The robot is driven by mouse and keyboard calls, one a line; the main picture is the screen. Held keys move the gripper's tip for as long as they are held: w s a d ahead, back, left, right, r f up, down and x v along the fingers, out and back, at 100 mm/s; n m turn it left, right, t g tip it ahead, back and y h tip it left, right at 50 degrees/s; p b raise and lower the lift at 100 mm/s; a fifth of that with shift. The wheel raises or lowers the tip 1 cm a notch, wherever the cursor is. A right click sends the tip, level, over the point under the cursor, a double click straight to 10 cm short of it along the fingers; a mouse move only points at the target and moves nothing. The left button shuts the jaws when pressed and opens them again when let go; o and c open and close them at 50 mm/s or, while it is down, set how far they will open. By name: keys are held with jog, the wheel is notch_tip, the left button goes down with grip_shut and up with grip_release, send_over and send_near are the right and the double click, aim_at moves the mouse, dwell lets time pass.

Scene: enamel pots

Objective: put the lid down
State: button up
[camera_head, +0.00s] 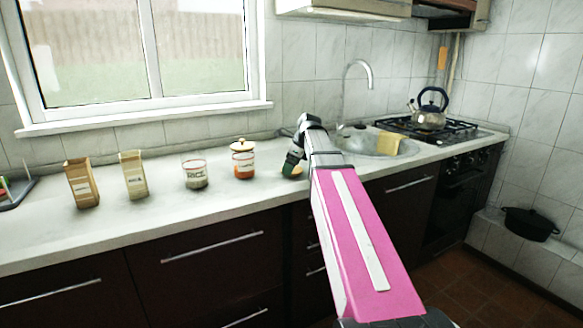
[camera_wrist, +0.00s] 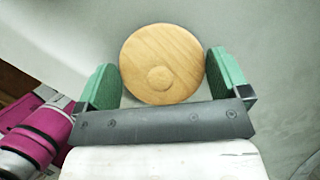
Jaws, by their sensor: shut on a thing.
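A round wooden lid (camera_wrist: 150,50) with a small knob sits between the green fingers of my gripper (camera_wrist: 163,66), which is shut on it. In the head view the lid (camera_head: 291,172) shows as a small tan patch under my gripper (camera_head: 294,162), at or just above the counter; I cannot tell whether it touches.
Two paper packets, one brown (camera_head: 82,184) and one paler (camera_head: 133,175), stand further left on the white counter (camera_head: 150,222). The counter front is clear.

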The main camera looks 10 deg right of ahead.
jog(key=shift+f, duration=0.25)
jog(key=shift+f, duration=0.15)
jog(key=o, duration=0.5)
jog(key=shift+o, duration=0.2)
jog(key=v, duration=1.2)
jog(key=shift+s, duration=0.1)
